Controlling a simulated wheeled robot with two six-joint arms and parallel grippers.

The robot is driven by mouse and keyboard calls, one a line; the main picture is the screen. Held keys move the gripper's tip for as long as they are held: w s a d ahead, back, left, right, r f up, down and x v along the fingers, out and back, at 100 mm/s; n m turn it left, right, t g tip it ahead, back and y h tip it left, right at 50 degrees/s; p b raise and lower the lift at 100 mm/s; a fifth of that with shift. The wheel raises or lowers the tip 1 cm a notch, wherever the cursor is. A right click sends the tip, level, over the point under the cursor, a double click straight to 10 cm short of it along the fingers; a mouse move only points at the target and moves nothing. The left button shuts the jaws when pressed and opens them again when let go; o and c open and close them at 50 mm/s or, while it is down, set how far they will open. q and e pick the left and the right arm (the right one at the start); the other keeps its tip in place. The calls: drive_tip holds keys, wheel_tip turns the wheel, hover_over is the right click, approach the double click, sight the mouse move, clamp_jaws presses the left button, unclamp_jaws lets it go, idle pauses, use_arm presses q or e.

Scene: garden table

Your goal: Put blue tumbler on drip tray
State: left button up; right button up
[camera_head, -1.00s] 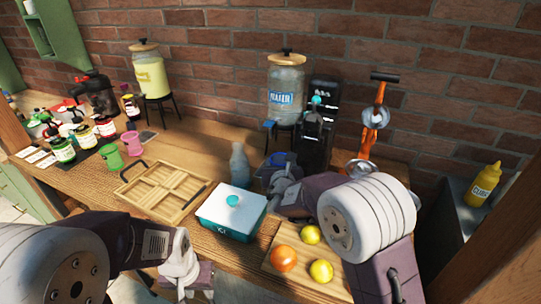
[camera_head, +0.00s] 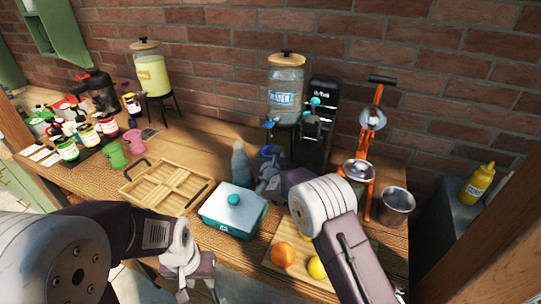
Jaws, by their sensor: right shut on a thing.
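The blue tumbler (camera_head: 269,152) is upright in front of the water dispenser (camera_head: 285,92), and its lower part is hidden by my gripper. My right gripper (camera_head: 268,172) is shut on it, with the fingers partly hidden by my own wrist. A small dark flat square in front of the lemonade dispenser looks like a drip tray (camera_head: 150,134); it is well to the left of the tumbler and nothing stands on it. Any tray under the water dispenser is hidden. My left gripper (camera_head: 196,287) hangs low at the front edge; its jaw opening is unclear.
A grey bottle (camera_head: 240,163) stands just left of the tumbler. A wooden divided tray (camera_head: 135,195) and a teal box (camera_head: 230,222) lie in front. A black machine (camera_head: 313,135), orange juicer (camera_head: 368,150) and metal cup (camera_head: 397,203) stand right. Pink and green cups (camera_head: 115,155) are left.

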drive_tip(key=shift+s, duration=0.1)
drive_tip(key=shift+f+b, duration=0.1)
drive_tip(key=shift+b, duration=0.2)
drive_tip(key=o, duration=1.4)
drive_tip(key=shift+c, duration=0.2)
drive_tip(key=shift+r+p, duration=0.35)
drive_tip(key=shift+p, duration=0.05)
drive_tip(key=shift+s, duration=0.3)
drive_tip(key=b+v, duration=0.2)
drive_tip(key=v, duration=0.9)
drive_tip(key=shift+s, duration=0.2)
